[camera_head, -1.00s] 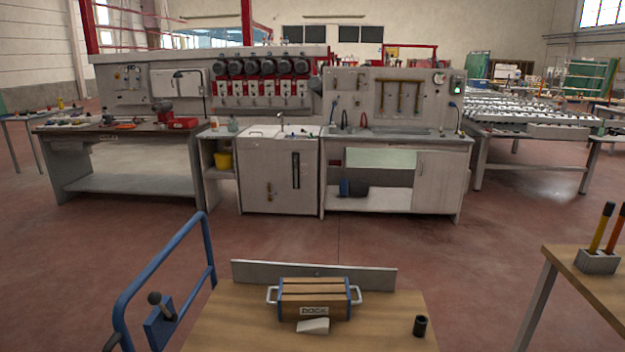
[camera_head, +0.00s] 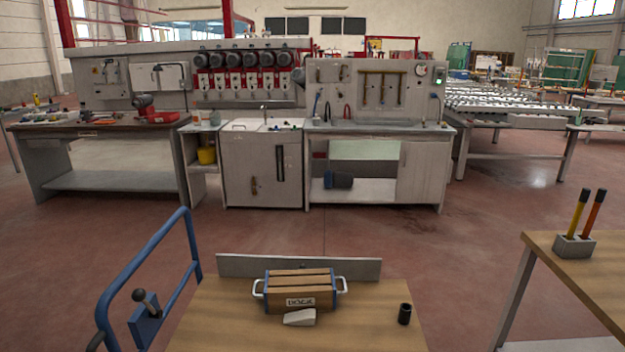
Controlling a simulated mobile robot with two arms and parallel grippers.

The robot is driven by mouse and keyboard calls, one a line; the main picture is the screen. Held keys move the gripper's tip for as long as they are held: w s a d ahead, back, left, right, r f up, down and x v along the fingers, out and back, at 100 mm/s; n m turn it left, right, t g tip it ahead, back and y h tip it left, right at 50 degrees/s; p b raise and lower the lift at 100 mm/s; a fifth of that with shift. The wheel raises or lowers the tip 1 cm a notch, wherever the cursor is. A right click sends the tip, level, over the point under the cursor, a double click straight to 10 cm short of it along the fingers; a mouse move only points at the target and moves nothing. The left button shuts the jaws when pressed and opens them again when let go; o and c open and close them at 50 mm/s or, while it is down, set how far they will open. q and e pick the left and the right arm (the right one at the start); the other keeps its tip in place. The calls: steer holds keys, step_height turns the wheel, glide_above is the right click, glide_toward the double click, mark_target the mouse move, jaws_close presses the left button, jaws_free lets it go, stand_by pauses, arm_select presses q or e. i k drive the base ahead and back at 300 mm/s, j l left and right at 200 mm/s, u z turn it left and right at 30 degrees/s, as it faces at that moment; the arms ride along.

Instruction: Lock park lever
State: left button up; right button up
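The park lever (camera_head: 146,303) is a short dark lever with a round grey knob, on a blue plate fixed to the blue tubular handle (camera_head: 141,262) of a cart at lower left. The lever leans up and to the left. The cart's wooden top (camera_head: 220,318) carries a wooden crate with white side handles (camera_head: 299,290), a pale wedge (camera_head: 300,317) in front of it and a dark cup (camera_head: 405,314) at right. Neither of my grippers shows in the head view.
A wooden table (camera_head: 600,275) with a grey holder (camera_head: 574,246) of yellow and orange tools stands at right. The glass edging machine (camera_head: 240,84), a sink bench and a workbench (camera_head: 108,155) stand across the back. Open red floor lies between cart and machine.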

mark_target(139, 294)
steer(key=i+j+u, duration=0.55)
steer(key=i+u, duration=0.4)
